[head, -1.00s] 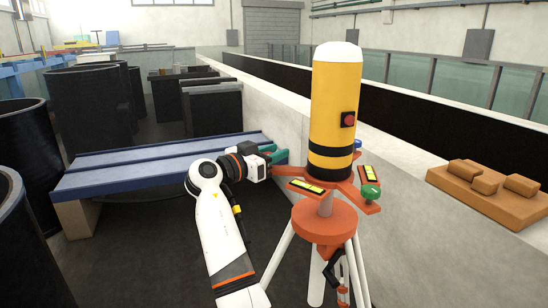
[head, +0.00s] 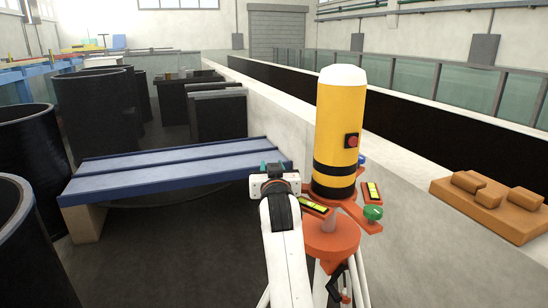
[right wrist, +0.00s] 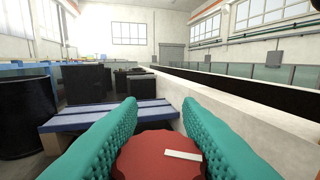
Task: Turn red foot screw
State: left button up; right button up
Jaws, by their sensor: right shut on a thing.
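The red foot screw (right wrist: 150,158) is a round scalloped knob with a white mark on top, in the right wrist view. My right gripper (right wrist: 159,110) has its teal ribbed fingers on both sides of it, shut on it. In the head view the right gripper (head: 275,166) points away from me at the left of the orange base, and the red screw is hidden there. The yellow instrument (head: 340,120), with black bands and a red knob, stands upright on the orange tripod head (head: 332,240). My left gripper is not in view.
A green foot screw (head: 372,213) and a partly hidden blue one (head: 362,159) sit on the base's other corners. Level vials (head: 371,192) lie on the base. A blue bench (head: 170,172) is behind left; a wall and brown block tray (head: 490,205) are right.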

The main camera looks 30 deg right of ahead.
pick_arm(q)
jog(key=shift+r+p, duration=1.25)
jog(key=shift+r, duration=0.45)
pick_arm(e)
jog(key=shift+w+a+n+t+y, duration=0.1)
jog(key=shift+n+t+y, duration=0.25)
jog(key=shift+n+y, duration=0.7)
jog(key=shift+s+a+n+t+y, duration=0.15)
jog(key=shift+n+t+y, duration=0.4)
jog(key=shift+y, duration=0.95)
jog(key=shift+w+a+n+t+y, duration=0.1)
jog(key=shift+w+n+t+y, duration=0.1)
jog(key=shift+n+y, duration=0.95)
jog(key=shift+a, duration=0.1)
jog(key=o, duration=1)
jog(key=shift+c, duration=0.2)
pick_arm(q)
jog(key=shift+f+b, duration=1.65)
pick_arm(e)
jog(key=s, duration=1.2)
jog(key=shift+a, duration=0.25)
